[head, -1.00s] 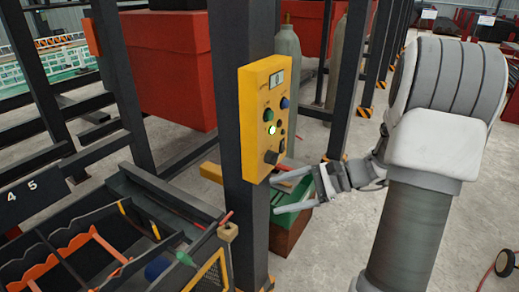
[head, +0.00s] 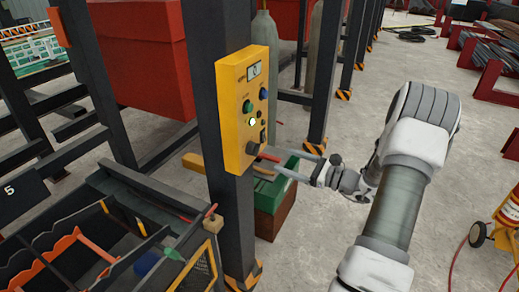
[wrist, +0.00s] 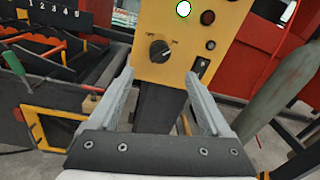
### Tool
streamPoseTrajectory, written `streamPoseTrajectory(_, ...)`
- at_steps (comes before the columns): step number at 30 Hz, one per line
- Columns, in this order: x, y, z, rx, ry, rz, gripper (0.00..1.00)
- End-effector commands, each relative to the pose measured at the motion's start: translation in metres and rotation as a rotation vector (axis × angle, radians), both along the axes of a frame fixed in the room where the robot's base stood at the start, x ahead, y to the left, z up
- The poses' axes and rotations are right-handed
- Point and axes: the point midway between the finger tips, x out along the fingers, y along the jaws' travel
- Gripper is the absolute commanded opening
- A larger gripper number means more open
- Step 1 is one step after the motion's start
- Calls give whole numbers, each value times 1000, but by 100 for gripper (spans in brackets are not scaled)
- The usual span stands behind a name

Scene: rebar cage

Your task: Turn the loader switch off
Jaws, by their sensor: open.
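A yellow control panel (head: 236,125) is fixed to a dark upright post. Low on it is a black rotary knob (head: 252,149), also in the wrist view (wrist: 159,50), with a light pointer mark tilted to the upper right. A small black rocker switch (wrist: 201,66) sits to the knob's right. I cannot read which control is the loader switch. A lit button (wrist: 183,9) glows above the knob. My gripper (head: 272,157) is open and empty, its fingers pointing at the panel's lower part. In the wrist view its fingertips (wrist: 159,76) lie apart, below and either side of the knob; contact is unclear.
The dark post (head: 222,60) carries the panel. A black rack with orange dividers (head: 70,245) stands at lower left. A green-topped box (head: 272,195) sits below my gripper. Gas cylinders (head: 262,50) stand behind.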

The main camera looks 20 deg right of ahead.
Motion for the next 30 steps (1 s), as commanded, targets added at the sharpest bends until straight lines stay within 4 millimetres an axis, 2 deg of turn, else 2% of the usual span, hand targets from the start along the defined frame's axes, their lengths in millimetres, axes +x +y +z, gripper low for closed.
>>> streamPoseTrajectory(6,40,30,2,2,1,5,82)
streamPoseTrajectory(13,72,50,1,-2,1,3,82)
streamPoseTrajectory(18,82,57,0,0,0,2,82)
streamPoseTrajectory(27,84,58,0,-1,0,1,82)
streamPoseTrajectory(30,84,58,0,-1,0,1,66)
